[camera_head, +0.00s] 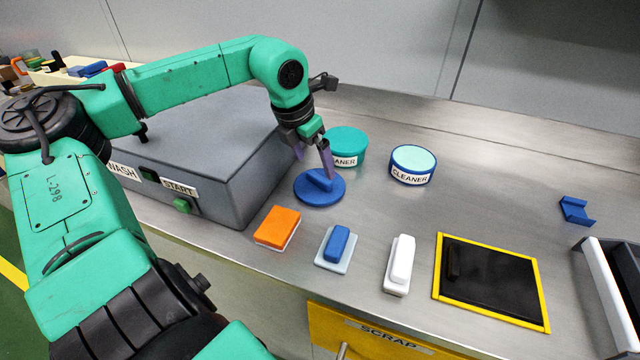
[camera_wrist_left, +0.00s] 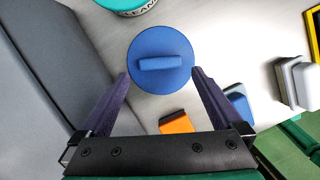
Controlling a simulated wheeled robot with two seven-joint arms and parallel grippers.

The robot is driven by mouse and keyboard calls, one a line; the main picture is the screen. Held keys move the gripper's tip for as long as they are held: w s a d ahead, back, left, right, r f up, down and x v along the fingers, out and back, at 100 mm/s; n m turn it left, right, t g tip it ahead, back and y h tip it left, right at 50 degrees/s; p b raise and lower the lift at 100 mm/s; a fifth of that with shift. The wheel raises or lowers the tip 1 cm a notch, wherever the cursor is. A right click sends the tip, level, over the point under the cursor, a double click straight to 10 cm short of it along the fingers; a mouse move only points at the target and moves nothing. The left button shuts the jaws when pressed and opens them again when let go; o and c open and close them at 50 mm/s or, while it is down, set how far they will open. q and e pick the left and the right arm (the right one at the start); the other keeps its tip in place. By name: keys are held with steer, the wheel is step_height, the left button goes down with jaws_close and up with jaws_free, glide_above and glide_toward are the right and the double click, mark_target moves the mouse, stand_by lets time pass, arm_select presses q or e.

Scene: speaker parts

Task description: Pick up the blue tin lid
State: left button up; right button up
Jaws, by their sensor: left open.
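The blue tin lid (camera_head: 322,197) is a flat round disc with a raised bar handle, lying on the steel bench beside the grey wash box. In the left wrist view the lid (camera_wrist_left: 160,62) lies ahead between the fingertips, with its bar handle running across from left to right. My left gripper (camera_head: 313,163) is open and empty, pointing down just above the lid, its fingers on either side of the handle. The left gripper also shows in the wrist view (camera_wrist_left: 160,76), with a wide gap between its purple fingers. My right gripper is in neither view.
The grey wash box (camera_head: 245,165) stands close left of the lid. A teal cleaner tin (camera_head: 347,143) is just behind it; a blue cleaner tin (camera_head: 412,166) is to the right. An orange sponge (camera_head: 277,228), a blue-topped block (camera_head: 337,246) and a white block (camera_head: 399,265) lie in front.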

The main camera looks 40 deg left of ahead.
mark_target(319, 177)
arm_select(q)
steer(key=x, duration=0.5)
steer(key=shift+f, duration=0.2)
steer(key=shift+r, duration=0.1)
steer(key=c, duration=1.1)
